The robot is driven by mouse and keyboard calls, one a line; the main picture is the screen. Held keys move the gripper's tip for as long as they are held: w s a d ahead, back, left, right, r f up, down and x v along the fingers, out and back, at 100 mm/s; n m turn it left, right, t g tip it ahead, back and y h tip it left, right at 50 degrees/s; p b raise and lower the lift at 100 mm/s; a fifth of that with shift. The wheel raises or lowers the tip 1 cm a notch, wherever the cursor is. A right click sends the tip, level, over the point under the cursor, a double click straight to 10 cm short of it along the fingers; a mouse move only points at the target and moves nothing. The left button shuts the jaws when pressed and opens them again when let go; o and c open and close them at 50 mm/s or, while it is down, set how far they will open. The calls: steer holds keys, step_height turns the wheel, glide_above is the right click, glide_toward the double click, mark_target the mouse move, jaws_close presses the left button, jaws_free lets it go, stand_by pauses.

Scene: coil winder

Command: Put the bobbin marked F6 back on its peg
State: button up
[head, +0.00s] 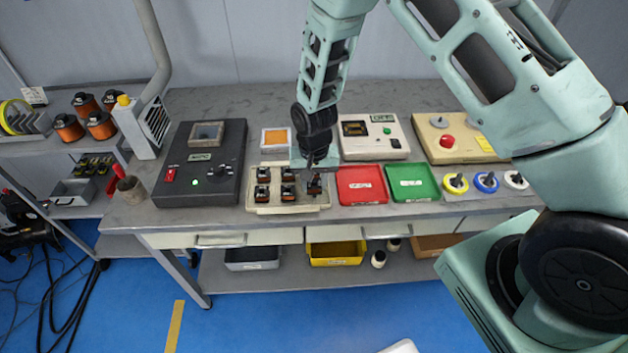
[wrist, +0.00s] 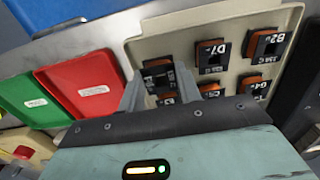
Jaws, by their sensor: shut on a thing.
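A cream rack (head: 325,205) holds small dark bobbins with orange windings in two rows; it also shows in the wrist view (wrist: 150,42). My gripper (head: 314,168) points down over the rack's right end in the head view. In the wrist view its two fingers (wrist: 160,92) are shut on a bobbin (wrist: 157,72), one on each side. The mark on this bobbin is mostly hidden and I cannot read it. Its peg is hidden, and I cannot tell whether it is fully seated. Neighbouring bobbins include ones marked D7 (wrist: 210,53) and B2 (wrist: 266,46).
A red tray (head: 362,185) and a green tray (head: 413,183) stand right of the rack. A black device (head: 198,165) with a green light stands left. Behind are an orange-topped box (head: 276,139) and a beige instrument (head: 372,137). Coloured rings (head: 486,182) lie far right.

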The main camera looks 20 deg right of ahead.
steer(key=shift+f, duration=0.15)
steer(key=shift+f+b, duration=0.85)
steer(key=shift+f, duration=0.1)
steer(key=o, duration=1.1)
steer(key=shift+c, duration=0.2)
steer(key=shift+r, duration=0.1)
step_height(320, 180, up, 17)
steer(key=b, duration=0.2)
steer(key=shift+r+b, duration=0.2)
steer(key=shift+b, duration=0.15)
steer(key=s+a+r+n, duration=0.2)
steer(key=s+n, duration=0.1)
steer(key=s, duration=0.6)
steer(key=s+a+r+n, duration=0.2)
steer(key=s+n, duration=0.2)
steer(key=s, duration=0.5)
steer(key=s+a+r+n, duration=0.2)
steer(key=s+r+n, duration=0.1)
steer(key=s, duration=0.5)
steer(key=shift+s+a+n+y, duration=0.15)
steer(key=shift+s+n+y, duration=0.2)
steer(key=shift+n, duration=0.35)
